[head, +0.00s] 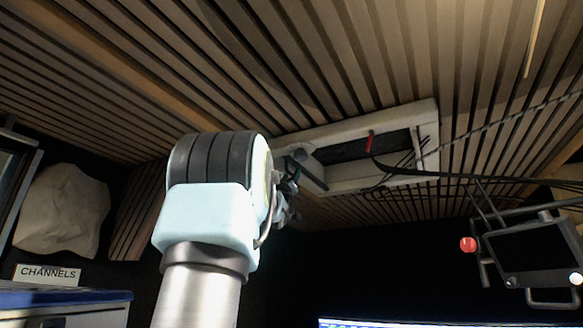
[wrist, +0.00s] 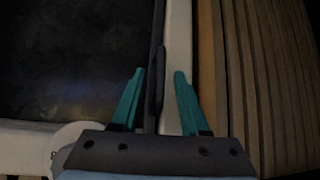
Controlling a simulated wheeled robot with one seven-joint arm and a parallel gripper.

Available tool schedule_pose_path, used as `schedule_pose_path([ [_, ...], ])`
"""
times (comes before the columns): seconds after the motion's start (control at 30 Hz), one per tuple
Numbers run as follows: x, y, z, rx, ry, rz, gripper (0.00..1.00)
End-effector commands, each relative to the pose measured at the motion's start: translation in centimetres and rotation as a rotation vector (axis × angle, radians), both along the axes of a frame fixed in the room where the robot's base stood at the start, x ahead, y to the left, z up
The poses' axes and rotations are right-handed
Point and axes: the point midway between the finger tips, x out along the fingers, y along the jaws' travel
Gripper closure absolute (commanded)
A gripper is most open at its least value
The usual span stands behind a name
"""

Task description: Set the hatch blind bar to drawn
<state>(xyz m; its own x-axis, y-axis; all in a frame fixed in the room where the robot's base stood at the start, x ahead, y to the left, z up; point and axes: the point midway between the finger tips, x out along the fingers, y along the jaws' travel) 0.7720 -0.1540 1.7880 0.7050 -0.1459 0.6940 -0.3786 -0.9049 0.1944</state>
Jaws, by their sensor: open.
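The ceiling hatch (head: 345,188) has a pale frame around a dark panel, in the head view beyond my arm. In the wrist view its pale frame edge (wrist: 178,50) runs down beside the dark panel (wrist: 75,60). A dark bar (wrist: 156,60), which looks like the blind bar, runs lengthwise along that edge. My gripper (wrist: 156,75) is open, with one teal finger on each side of the bar; I see a gap beside the right finger, and contact on the left is unclear. In the head view my own arm mostly hides the gripper.
A red piece (head: 370,141) and black cables (head: 460,175) hang at the hatch's right side. A monitor on a bracket (head: 530,248) with a red knob (head: 467,244) stands at right. The slatted ceiling (head: 380,50) surrounds the hatch. A CHANNELS sign (head: 47,273) is at lower left.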

Motion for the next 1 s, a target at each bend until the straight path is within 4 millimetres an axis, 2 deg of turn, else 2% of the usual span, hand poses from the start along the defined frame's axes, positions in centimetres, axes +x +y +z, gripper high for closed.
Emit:
schedule_pose_path([
  [0.1, 0.58, -0.09, 0.63, -0.001, 0.000, 0.001, 0.56],
  [0.43, 0.73, -0.14, 0.61, -0.001, 0.000, 0.001, 0.56],
  [0.83, 0.72, -0.14, 0.62, -0.001, 0.001, 0.000, 1.00],
  [1.0, 0.72, -0.14, 0.62, -0.001, 0.001, 0.000, 1.00],
])
